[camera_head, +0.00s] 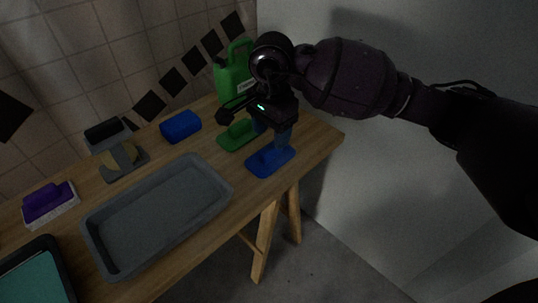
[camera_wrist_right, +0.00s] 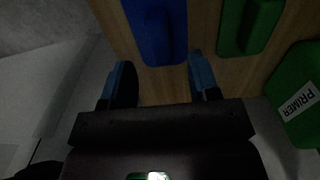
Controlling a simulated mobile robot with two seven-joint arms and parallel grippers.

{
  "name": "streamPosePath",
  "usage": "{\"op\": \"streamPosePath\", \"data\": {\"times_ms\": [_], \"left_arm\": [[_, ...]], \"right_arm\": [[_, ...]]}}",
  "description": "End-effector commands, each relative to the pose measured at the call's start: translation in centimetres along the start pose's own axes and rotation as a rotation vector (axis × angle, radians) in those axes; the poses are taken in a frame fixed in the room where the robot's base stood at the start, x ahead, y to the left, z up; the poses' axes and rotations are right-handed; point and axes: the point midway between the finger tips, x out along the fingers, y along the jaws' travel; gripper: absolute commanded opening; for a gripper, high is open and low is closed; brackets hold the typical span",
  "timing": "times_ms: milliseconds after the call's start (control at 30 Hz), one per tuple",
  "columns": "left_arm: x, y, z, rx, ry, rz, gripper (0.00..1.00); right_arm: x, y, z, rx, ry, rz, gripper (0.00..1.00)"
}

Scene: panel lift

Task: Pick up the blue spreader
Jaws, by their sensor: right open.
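The blue spreader (camera_head: 268,162) lies on the wooden table near its right end. It also shows at the top of the right wrist view (camera_wrist_right: 155,30), with its raised handle. My right gripper (camera_head: 271,133) is above the spreader, fingers pointing down, and hides part of it. In the wrist view, the two blue-grey fingers (camera_wrist_right: 162,80) are apart with nothing between them, and the spreader lies just beyond the fingertips. I cannot tell the exact height of the fingers above it. My left gripper is not in view.
A green spreader (camera_head: 234,137) lies close beside the blue one. A green primer jug (camera_head: 228,80) stands behind. A blue block (camera_head: 181,126), a grey tray (camera_head: 226,190) and a purple-handled brush (camera_head: 49,202) are farther left. The table's front edge (camera_head: 312,160) is near the blue spreader.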

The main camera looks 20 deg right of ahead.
Motion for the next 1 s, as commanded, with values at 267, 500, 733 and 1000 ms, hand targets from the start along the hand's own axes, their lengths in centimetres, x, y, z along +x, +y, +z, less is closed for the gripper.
{"op": "streamPosePath", "data": {"times_ms": [267,500,733,1000], "left_arm": [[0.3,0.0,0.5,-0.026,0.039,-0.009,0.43],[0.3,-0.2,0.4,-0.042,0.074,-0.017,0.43],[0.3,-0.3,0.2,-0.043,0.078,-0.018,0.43],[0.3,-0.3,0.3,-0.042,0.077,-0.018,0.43]], "right_arm": [[3.7,0.1,0.2,-0.001,-0.005,0.009,0.55],[5.3,0.0,0.2,0.001,-0.002,0.000,0.55],[5.1,0.0,0.1,0.000,0.000,-0.004,0.55],[5.1,0.0,0.2,0.000,0.000,-0.003,0.17]]}}
